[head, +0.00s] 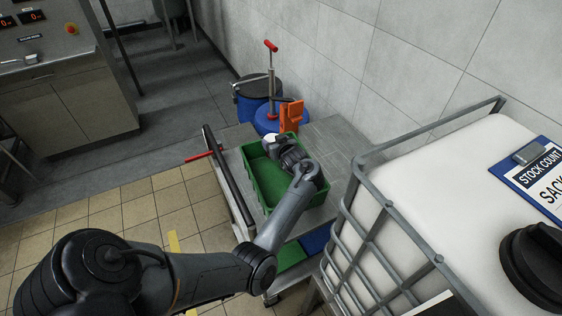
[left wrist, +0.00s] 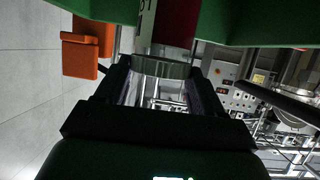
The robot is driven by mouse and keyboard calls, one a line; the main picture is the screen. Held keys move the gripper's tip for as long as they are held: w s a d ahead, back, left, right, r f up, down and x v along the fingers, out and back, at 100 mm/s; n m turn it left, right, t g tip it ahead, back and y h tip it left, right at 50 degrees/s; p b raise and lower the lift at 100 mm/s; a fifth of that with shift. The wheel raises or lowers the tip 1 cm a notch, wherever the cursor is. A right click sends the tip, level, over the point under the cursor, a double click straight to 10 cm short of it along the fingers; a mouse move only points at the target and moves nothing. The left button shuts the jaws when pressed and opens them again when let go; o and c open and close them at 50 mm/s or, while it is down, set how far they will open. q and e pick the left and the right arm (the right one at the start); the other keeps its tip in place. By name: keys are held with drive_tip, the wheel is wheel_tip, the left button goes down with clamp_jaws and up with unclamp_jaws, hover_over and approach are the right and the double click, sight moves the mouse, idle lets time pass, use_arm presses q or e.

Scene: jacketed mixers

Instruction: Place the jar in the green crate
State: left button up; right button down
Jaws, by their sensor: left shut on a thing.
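The green crate (head: 256,187) stands on a grey cart beside the wall, open at the top. My left arm reaches over it, and my left gripper (head: 277,147) is at the crate's far end. In the left wrist view, my left gripper (left wrist: 160,92) is shut on the jar (left wrist: 158,68), which looks like clear glass between the fingers. A white label and a dark red part show beyond the fingers, between stretches of green crate wall. In the head view, a small pale part at the fingertips seems to be the jar (head: 270,143). Whether it touches the crate floor is hidden.
An orange object (head: 291,116) stands just behind the crate, near blue drums (head: 258,92) and a red-handled pump (head: 271,80). A caged white tank (head: 440,180) is close on the right. Free cart top (head: 335,143) lies right of the crate.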

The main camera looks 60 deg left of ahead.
use_arm(q)
wheel_tip(320, 180, down, 2)
drive_tip(key=shift+s+f, duration=0.15)
drive_tip(key=shift+f, duration=0.1)
drive_tip(key=shift+f+b, duration=0.5)
drive_tip(key=shift+f, duration=1.15)
drive_tip(key=shift+f, duration=0.1)
drive_tip(key=o, duration=1.2)
drive_tip(key=shift+p+v, duration=0.7)
drive_tip(key=shift+v, duration=3.1)
